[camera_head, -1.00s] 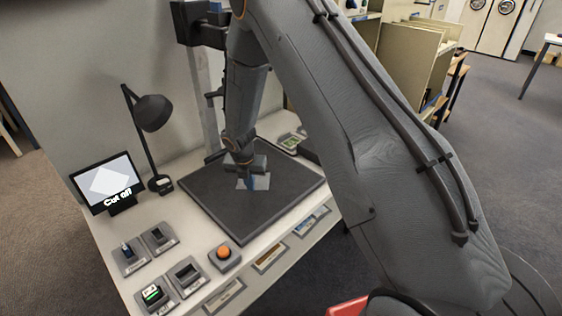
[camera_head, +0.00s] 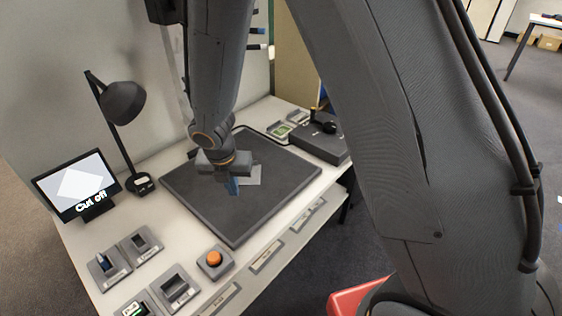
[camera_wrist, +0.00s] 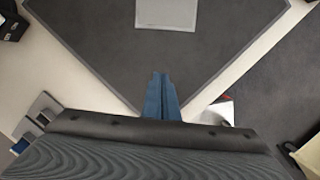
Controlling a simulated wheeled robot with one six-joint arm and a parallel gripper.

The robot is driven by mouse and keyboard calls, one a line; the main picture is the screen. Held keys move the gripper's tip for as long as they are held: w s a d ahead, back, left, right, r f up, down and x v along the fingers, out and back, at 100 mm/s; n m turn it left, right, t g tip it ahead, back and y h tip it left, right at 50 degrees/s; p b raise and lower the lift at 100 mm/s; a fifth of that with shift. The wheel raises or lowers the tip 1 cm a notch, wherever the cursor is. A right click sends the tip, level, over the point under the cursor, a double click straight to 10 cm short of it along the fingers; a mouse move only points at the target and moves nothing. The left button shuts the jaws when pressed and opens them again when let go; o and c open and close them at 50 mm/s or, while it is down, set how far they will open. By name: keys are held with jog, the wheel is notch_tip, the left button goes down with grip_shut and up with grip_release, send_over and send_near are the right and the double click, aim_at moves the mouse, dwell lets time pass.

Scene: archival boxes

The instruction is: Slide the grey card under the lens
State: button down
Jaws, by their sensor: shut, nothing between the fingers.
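The light grey card (camera_head: 250,175) lies on the dark square mat (camera_head: 285,185), partly hidden behind my gripper in the head view. In the wrist view the card (camera_wrist: 167,13) is at the top edge, cut off by the frame, ahead of my fingertips and apart from them in the picture. My gripper (camera_head: 232,186) is over the mat, its blue fingers pointing down. In the wrist view the fingers (camera_wrist: 161,80) are together with nothing between them. The monitor (camera_head: 76,186) shows a pale tilted shape and the words "Cut off". The lens is not clearly visible.
A black desk lamp (camera_head: 122,102) stands at the back left. An orange button (camera_head: 214,258) and several small grey units lie along the front left. A dark box (camera_head: 318,142) stands at the right rear of the bench. Labels line the front edge.

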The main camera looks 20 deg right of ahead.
jog(key=s+d+r+m+p, duration=0.2)
jog(key=s+d+r+m, duration=0.2)
jog(key=m, duration=0.4)
jog(key=s+d+r+m+g+p, duration=0.1)
jog(key=s+d+r+m+p, duration=0.1)
jog(key=s+d+r+m, duration=0.3)
jog(key=shift+d+r+m, duration=1.2)
jog(key=shift+r+m, duration=0.7)
jog(key=shift+r, duration=0.25)
jog(key=s+d+r+m, duration=0.2)
jog(key=s+m, duration=0.3)
jog(key=m, duration=0.3)
jog(key=s+d+r+m+g, duration=0.1)
jog(key=s+d+m, duration=0.3)
jog(key=m, duration=0.3)
jog(key=shift+s+r+m+g+y, duration=0.3)
jog(key=shift+s+r+m+y, duration=0.05)
jog(key=shift+s+m+y, duration=0.05)
